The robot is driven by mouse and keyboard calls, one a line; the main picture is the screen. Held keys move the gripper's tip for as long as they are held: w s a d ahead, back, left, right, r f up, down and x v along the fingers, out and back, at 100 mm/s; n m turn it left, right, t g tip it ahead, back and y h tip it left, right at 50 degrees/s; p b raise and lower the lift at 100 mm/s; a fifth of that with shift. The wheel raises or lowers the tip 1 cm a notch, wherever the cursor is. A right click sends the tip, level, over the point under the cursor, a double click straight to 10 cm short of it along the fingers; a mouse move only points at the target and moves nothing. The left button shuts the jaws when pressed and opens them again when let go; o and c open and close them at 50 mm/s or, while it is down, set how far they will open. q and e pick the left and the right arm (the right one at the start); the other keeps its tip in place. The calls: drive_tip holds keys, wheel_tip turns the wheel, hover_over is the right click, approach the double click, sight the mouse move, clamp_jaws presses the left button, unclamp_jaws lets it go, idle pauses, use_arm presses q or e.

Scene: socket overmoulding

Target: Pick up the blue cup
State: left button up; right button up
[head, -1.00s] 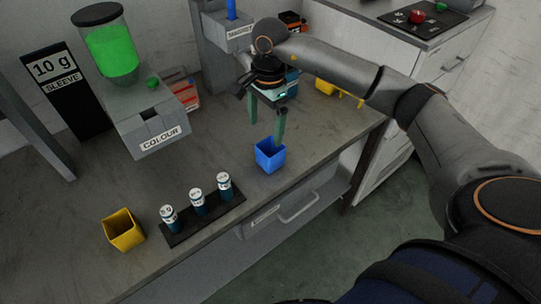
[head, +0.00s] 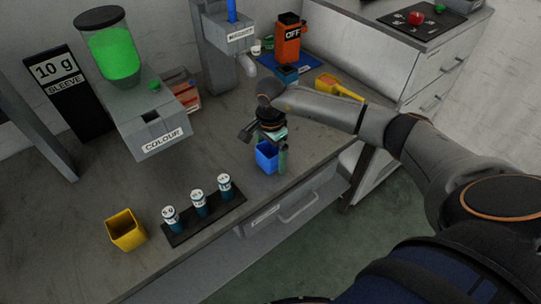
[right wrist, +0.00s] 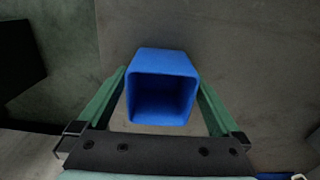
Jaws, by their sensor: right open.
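The blue cup (head: 266,157) stands upright on the grey bench near its front edge. It also shows in the right wrist view (right wrist: 161,88), its square mouth facing the camera. My right gripper (head: 270,152) is open and low over the cup. In the right wrist view my right gripper (right wrist: 162,84) has one green finger on each side of the cup. There seems to be a small gap on both sides, though I cannot tell if either finger touches. My left gripper is not in view.
A yellow cup (head: 125,230) and a black rack (head: 205,219) with several labelled vials stand to the left on the bench (head: 100,175). The colour dispenser (head: 150,128) is behind. An orange box marked OFF (head: 287,43) and a yellow object (head: 338,88) stand further back.

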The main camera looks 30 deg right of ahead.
drive_tip(key=shift+f, duration=0.15)
drive_tip(key=c, duration=1.2)
drive_tip(key=shift+c, duration=0.2)
drive_tip(key=shift+r, duration=0.4)
wheel_tip(320, 180, up, 2)
drive_tip(key=shift+w+r+b, duration=0.1)
drive_tip(key=shift+r+b, duration=0.05)
drive_tip(key=shift+b, duration=0.25)
drive_tip(key=s+r, duration=0.1)
drive_tip(key=s+a+r, duration=0.1)
drive_tip(key=r, duration=0.1)
drive_tip(key=s+a+r, duration=0.1)
drive_tip(key=r, duration=0.1)
drive_tip(key=shift+s+a, duration=0.1)
drive_tip(key=shift+s, duration=0.1)
drive_tip(key=s+a+r+n+p, duration=0.2)
drive_tip(key=s+a+r+n, duration=0.5)
drive_tip(key=n, duration=0.9)
drive_tip(key=shift+a+r+n+p, duration=0.2)
drive_tip(key=shift+r+n+p, duration=0.2)
drive_tip(key=shift+r, duration=0.45)
